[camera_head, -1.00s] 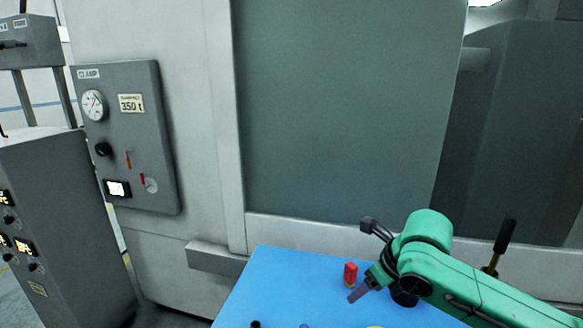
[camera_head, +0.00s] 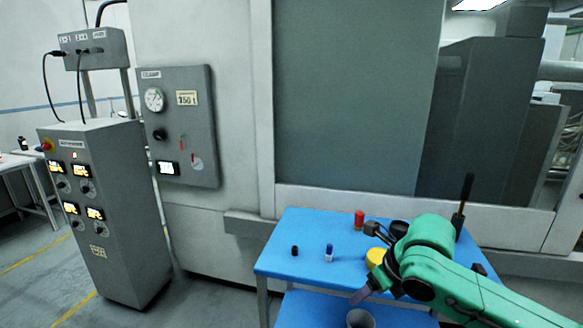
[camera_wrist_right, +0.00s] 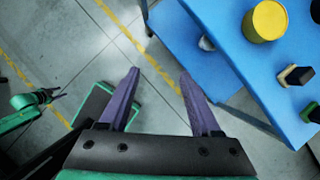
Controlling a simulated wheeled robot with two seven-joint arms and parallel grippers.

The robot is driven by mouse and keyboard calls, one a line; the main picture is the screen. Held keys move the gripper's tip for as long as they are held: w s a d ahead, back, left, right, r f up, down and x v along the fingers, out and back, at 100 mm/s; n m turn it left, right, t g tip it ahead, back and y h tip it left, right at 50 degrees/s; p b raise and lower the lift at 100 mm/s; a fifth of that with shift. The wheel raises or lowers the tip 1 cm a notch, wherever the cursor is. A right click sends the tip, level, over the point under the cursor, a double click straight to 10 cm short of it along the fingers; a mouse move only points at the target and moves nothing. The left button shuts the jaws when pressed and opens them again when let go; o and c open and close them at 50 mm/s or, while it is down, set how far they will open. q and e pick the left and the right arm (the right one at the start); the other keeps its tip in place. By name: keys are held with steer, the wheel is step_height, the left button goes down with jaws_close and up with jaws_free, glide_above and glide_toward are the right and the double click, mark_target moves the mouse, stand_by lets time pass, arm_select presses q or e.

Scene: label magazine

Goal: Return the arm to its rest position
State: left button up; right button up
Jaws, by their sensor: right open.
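My right arm, green, comes in from the right in the head view. Its right gripper (camera_head: 361,296) points down and left, low by the front of the blue table (camera_head: 290,247). In the right wrist view the two purple fingers of the right gripper (camera_wrist_right: 158,78) are spread with nothing between them, above the grey floor beside the table (camera_wrist_right: 222,45). A green arm with a small dark gripper (camera_wrist_right: 54,95) shows at the left of the wrist view, probably my left one; its jaws are too small to tell. It is not in the head view.
On the table are a red cylinder (camera_head: 359,219), a blue-and-white piece (camera_head: 329,253), a small black piece (camera_head: 295,250) and a yellow cylinder (camera_wrist_right: 266,20). A grey cup (camera_head: 360,318) stands on the lower shelf. Grey control cabinet (camera_head: 110,220) at left; open floor between.

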steer(key=w+d+f+m+t+y, duration=0.1)
steer(key=w+d+f+m+t, duration=0.15)
steer(key=w+f+m, duration=0.95)
steer(key=s+d+f+m+h, duration=0.1)
steer(key=s+d+f+m, duration=0.2)
steer(key=f+m, duration=0.35)
steer(key=s+d+f+m, duration=0.2)
steer(key=s+f+m, duration=0.2)
steer(key=f, duration=0.5)
steer(key=s+d+f+m+h, duration=0.1)
steer(key=s+d+f+m, duration=0.2)
steer(key=f+m, duration=0.35)
steer(key=s+d+f+m+g+h, duration=0.1)
steer(key=s+f+m+g, duration=0.15)
steer(key=s+f, duration=0.6)
steer(key=s+d+f+m+g, duration=0.1)
steer(key=s+f+m, duration=0.2)
steer(key=s+f, duration=0.6)
arm_select(q)
steer(key=shift+w+d, duration=0.1)
arm_select(e)
steer(key=s+a+f+m+g, duration=0.1)
steer(key=s+f+m, duration=0.1)
steer(key=s, duration=0.9)
steer(key=s+a+f+m+g, duration=0.1)
steer(key=s+f+m, duration=0.2)
steer(key=s, duration=0.9)
steer(key=shift+s+a+f+h, duration=0.15)
steer(key=shift+s+a+h, duration=0.15)
steer(key=shift+a, duration=0.05)
